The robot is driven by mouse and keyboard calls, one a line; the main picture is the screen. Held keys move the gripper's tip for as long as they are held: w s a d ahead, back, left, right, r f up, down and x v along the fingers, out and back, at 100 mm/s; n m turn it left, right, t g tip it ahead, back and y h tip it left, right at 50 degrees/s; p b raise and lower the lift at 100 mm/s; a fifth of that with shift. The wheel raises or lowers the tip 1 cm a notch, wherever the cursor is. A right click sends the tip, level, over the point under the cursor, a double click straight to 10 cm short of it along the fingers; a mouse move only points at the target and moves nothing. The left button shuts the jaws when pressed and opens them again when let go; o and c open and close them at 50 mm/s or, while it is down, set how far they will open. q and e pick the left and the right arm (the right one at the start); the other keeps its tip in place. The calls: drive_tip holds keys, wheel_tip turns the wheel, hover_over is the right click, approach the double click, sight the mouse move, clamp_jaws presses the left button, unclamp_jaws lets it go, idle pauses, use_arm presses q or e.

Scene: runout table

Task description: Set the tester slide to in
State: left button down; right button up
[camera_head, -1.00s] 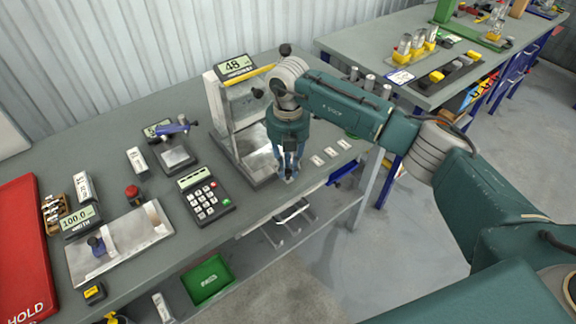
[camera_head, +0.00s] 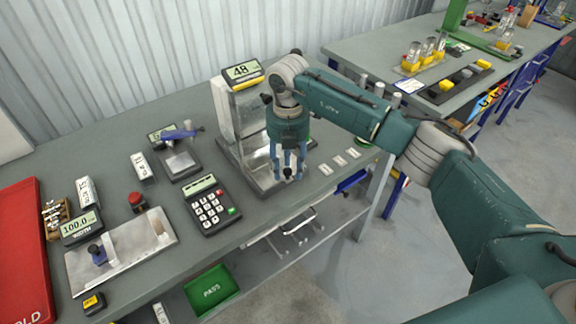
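The tester (camera_head: 228,112) is a grey upright unit at the back edge of the workbench, with a display reading 48 and a flat metal base. A clear panel shows at its front. My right gripper (camera_head: 288,172) points down over the front right part of the base. Its fingers are apart, and a small dark knob shows between the tips. I cannot tell whether the fingers touch it. The gripper and wrist hide part of the tester and its base, so the slide's position is unclear. My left gripper is not in view.
A keypad (camera_head: 212,206) lies left of the tester. A width gauge plate (camera_head: 140,243), a red button (camera_head: 136,200) and a red tray (camera_head: 22,262) are further left. Small white labels (camera_head: 340,160) lie right of the gripper. A green pass bin (camera_head: 212,291) sits below the front edge.

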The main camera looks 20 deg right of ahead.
drive_tip(key=shift+w+r, duration=0.1)
drive_tip(key=shift+r, duration=0.25)
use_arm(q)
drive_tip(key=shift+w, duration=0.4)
use_arm(e)
wheel_tip(320, 180, up, 11)
drive_tip(key=shift+r, duration=0.15)
drive_tip(key=shift+c, duration=0.5)
